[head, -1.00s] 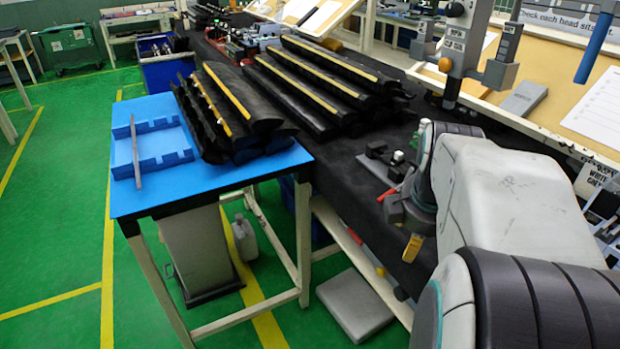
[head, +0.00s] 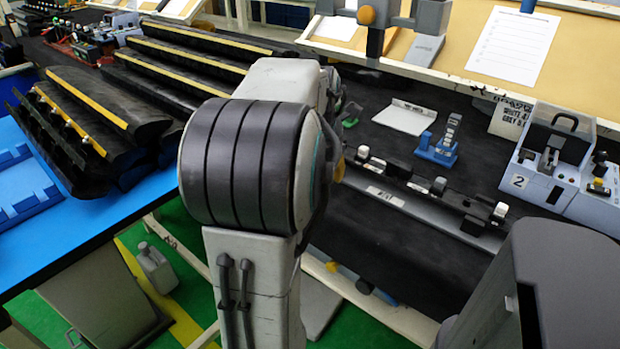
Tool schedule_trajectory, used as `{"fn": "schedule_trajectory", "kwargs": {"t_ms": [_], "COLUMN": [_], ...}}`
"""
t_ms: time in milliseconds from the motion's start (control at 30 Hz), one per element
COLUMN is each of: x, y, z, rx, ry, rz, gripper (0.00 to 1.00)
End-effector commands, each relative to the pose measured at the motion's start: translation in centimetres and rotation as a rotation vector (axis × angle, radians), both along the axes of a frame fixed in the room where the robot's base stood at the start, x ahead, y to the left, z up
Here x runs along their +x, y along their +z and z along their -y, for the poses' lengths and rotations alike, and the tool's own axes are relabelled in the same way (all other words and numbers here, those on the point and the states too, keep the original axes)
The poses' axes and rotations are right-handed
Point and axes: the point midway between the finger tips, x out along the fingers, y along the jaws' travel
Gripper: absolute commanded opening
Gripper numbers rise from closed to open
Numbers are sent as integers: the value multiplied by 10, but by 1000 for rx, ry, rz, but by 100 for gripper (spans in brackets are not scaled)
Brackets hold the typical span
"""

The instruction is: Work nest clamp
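A blue fixture with a grey upright part (head: 438,142) stands behind the rail. My gripper is almost wholly hidden behind my arm; only a small yellow bit, perhaps part of it, shows at the arm's right edge. Its fingers cannot be made out.
Black trim strips with yellow lines (head: 190,62) lie at the back left. More lie on the blue table (head: 95,222). A white plate (head: 405,117) and a paper sheet (head: 513,47) are behind the rail. A second grey-blue unit (head: 598,190) adjoins the marked one.

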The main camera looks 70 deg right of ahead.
Motion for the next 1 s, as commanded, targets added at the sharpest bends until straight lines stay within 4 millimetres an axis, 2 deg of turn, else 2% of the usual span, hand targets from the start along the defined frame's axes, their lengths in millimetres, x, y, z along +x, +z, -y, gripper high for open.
{"fn": "schedule_trajectory", "kwargs": {"t_ms": [200,400,867,900,1000], "x": [2,4,5,5,5], "y": [-28,-45,-52,-52,-52], "z": [11,19,23,23,23], "rx": [3,3,1,1,1], "ry": [-1,-1,-2,-2,-2], "rz": [0,0,1,1,1], "gripper": [51,51,51,54,45]}}
